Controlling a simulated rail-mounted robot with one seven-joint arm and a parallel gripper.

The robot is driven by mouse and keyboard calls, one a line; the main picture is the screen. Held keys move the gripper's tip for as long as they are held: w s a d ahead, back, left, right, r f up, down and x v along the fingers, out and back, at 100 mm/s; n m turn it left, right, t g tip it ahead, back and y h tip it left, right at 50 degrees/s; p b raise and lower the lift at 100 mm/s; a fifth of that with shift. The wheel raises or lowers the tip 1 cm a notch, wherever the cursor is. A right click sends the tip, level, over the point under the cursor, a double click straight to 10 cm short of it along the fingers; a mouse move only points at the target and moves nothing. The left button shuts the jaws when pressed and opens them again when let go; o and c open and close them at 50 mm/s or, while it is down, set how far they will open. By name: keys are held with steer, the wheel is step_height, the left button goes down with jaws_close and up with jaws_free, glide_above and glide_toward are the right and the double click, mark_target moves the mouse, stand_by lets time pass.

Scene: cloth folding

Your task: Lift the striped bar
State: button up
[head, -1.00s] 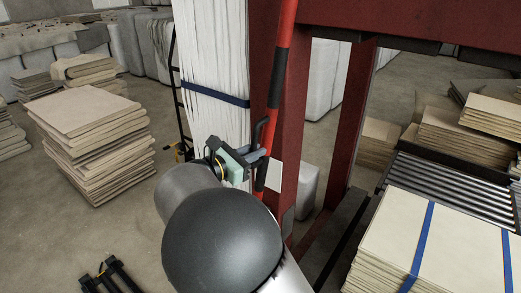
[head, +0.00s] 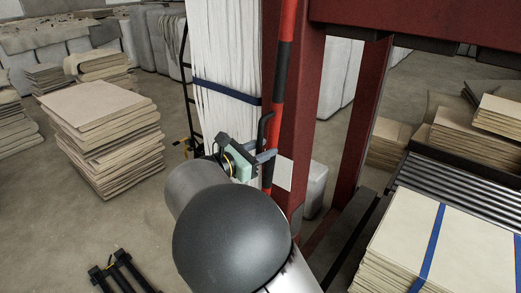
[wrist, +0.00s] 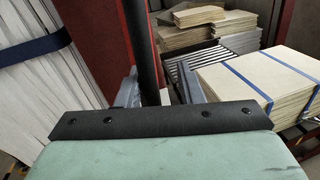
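The striped bar (head: 280,70), in red and black bands, stands nearly upright and slightly tilted in front of a dark red post in the head view. My gripper (head: 266,157) is at the lower part of the bar. In the wrist view the bar shows as a dark rod (wrist: 146,50) passing down between the two grey fingers of my gripper (wrist: 157,92). The bar is close to the left finger, and a gap shows between it and the right finger. The bar's lower end is hidden behind my arm.
A white strapped bundle (head: 225,50) stands just left of the bar. The red frame post (head: 305,100) is close behind it. Board stacks on rollers (head: 430,250) lie at right, and another board stack (head: 105,140) at left.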

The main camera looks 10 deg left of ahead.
steer(key=b+v, duration=0.4)
steer(key=v, duration=1.3)
steer(key=shift+s+a+b, duration=0.15)
steer(key=shift+s+b, duration=0.05)
steer(key=shift+b, duration=0.1)
steer(key=shift+f, duration=0.15)
